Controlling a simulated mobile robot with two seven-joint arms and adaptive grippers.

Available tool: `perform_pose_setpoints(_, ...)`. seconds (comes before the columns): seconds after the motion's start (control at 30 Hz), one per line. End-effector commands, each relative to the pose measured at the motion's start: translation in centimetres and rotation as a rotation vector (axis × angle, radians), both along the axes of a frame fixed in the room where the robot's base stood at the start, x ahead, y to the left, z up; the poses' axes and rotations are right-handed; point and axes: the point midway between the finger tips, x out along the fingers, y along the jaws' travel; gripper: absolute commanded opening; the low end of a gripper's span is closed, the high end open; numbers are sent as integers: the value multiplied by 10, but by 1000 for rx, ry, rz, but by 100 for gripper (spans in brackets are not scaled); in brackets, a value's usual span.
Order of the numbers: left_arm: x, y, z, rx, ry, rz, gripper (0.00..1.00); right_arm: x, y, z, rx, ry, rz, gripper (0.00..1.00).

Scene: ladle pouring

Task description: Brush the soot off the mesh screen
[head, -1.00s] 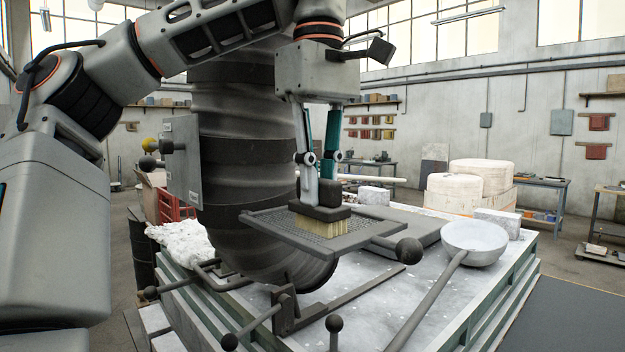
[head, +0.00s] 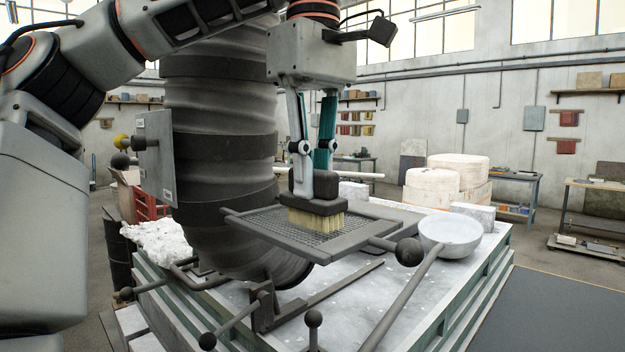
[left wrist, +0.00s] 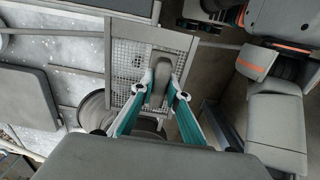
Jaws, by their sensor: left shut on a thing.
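The mesh screen (head: 270,224) is a dark framed grid with a ball-ended handle (head: 408,251) at its right. It lies roughly level above the pale slab in the head view. My left gripper (head: 315,186) is shut on a dark brush (head: 313,205) with pale bristles (head: 317,221). The bristles are down at the mesh and seem to touch it. In the left wrist view, the brush (left wrist: 161,82) covers part of the mesh (left wrist: 130,62). Soot cannot be made out clearly. A grey arm with a teal part (left wrist: 236,15) shows at the upper right there; its fingertips are not clear.
A thick dark ribbed column (head: 219,130) stands behind and left of the screen. A ladle with a pale bowl (head: 450,236) lies to the right, its handle running forward. Ball-ended levers (head: 313,318) stick up in front. White round blocks (head: 432,180) stand behind.

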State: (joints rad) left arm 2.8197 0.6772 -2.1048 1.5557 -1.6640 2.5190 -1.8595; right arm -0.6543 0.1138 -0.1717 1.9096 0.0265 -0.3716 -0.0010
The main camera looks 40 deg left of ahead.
Motion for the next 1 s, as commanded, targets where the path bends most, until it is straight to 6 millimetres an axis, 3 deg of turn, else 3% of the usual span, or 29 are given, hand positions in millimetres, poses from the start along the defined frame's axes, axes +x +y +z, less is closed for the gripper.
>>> perform_pose_setpoints(0.5, 0, 0, 47, 0, -3, 3, 0, -1, -4, 0, -11, 0, 9, 25)
perform_pose_setpoints(1.0, 0, 0, 56, 0, -3, 3, 0, 0, 0, 0, -1, 0, 1, 25)
